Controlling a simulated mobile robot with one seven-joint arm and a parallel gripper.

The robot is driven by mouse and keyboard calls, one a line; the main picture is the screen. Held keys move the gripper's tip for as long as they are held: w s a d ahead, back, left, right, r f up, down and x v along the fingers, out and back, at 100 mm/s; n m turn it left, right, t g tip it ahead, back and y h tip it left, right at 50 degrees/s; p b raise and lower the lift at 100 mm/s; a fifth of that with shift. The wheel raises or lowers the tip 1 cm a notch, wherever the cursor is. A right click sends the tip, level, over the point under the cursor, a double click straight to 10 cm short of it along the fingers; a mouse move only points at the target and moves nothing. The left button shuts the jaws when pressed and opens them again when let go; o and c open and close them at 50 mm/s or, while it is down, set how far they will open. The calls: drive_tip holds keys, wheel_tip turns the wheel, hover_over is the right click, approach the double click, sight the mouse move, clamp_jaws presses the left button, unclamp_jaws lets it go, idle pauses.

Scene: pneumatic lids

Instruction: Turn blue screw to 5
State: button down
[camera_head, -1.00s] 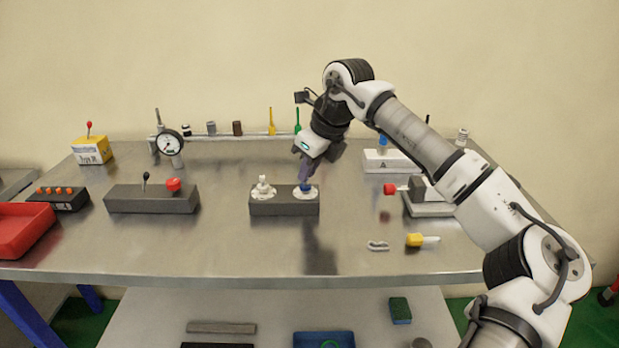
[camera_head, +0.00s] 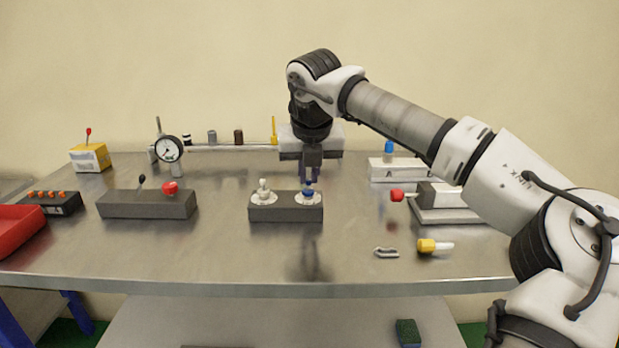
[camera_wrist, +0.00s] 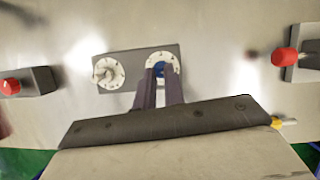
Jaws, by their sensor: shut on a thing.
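The blue screw (camera_head: 309,193) stands on a white numbered dial (camera_head: 316,200) at the right end of a dark grey block (camera_head: 285,214). My gripper (camera_head: 311,181) points straight down over it, its fingers shut on the screw's top. In the wrist view the gripper's fingers (camera_wrist: 160,75) close around the blue screw (camera_wrist: 160,68), and the dial shows around them. The dial's numbers are too small to read, so the screw's setting cannot be told. A white screw (camera_head: 263,187) stands on a second dial at the block's left end.
A dark block with a black lever and red knob (camera_head: 147,204) stands to the left. To the right are a red-knobbed fixture (camera_head: 440,202), a yellow-handled piece (camera_head: 434,246) and a metal link (camera_head: 386,252). A gauge (camera_head: 169,149) and pipe stand behind. The front middle is clear.

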drive_tip(key=shift+m, duration=0.4)
drive_tip(key=c, duration=1.5)
unclamp_jaws()
drive_tip(key=v, duration=1.4)
drive_tip(key=shift+w+a+p, duration=0.1)
drive_tip(key=shift+a+p, duration=0.05)
drive_tip(key=shift+p, duration=0.2)
drive_tip(key=shift+f, duration=0.1)
